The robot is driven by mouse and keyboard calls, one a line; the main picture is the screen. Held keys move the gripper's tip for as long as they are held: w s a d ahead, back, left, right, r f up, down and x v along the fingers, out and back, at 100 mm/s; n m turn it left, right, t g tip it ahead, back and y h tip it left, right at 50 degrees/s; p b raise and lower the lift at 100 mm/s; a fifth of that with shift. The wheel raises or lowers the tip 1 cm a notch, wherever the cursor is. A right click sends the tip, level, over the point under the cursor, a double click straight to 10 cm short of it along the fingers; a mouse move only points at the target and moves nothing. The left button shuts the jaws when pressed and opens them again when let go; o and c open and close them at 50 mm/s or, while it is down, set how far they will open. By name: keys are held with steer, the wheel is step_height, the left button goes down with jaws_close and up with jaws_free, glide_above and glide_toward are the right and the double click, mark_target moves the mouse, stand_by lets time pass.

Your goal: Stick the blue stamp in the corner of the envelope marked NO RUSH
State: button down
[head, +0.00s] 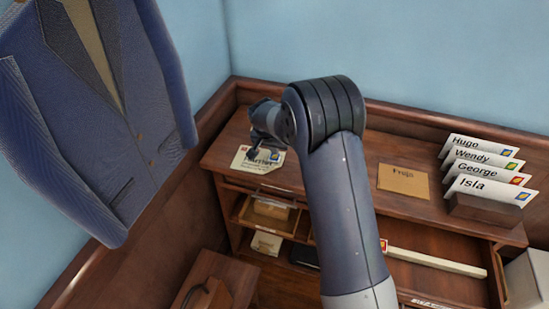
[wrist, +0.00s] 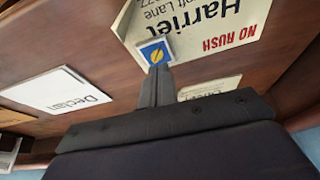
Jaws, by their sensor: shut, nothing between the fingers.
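The cream envelope marked NO RUSH (wrist: 205,25), addressed to Harriet, lies on the wooden desk top. In the wrist view the blue stamp (wrist: 155,50), with a yellow mark, lies at the envelope's near corner, and its white border shows. My gripper (wrist: 157,70) is shut and empty, its fingertips right at the stamp's lower edge; I cannot tell if they touch it. In the head view the envelope (head: 255,162) lies at the desk's left end, partly hidden by my gripper (head: 254,150).
A white Declan envelope (wrist: 55,90) lies to the left in the wrist view. In the head view a brown Freja envelope (head: 403,182) lies mid-desk, and a wooden rack (head: 485,210) holds several envelopes at right. A blue jacket (head: 100,110) hangs at left. Open compartments lie below.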

mark_target(274, 158)
steer(key=shift+f, duration=0.2)
stand_by(0.5)
steer(key=shift+f+b, duration=0.3)
steer(key=shift+b, duration=0.15)
steer(key=shift+f+b, duration=0.35)
steer(key=shift+b, duration=0.15)
stand_by(1.1)
steer(key=shift+r+p, duration=1.75)
steer(key=shift+r, duration=1.85)
steer(key=shift+f, duration=0.15)
step_height(274, 158, down, 7)
steer(key=b, duration=0.3)
steer(key=shift+b, duration=0.3)
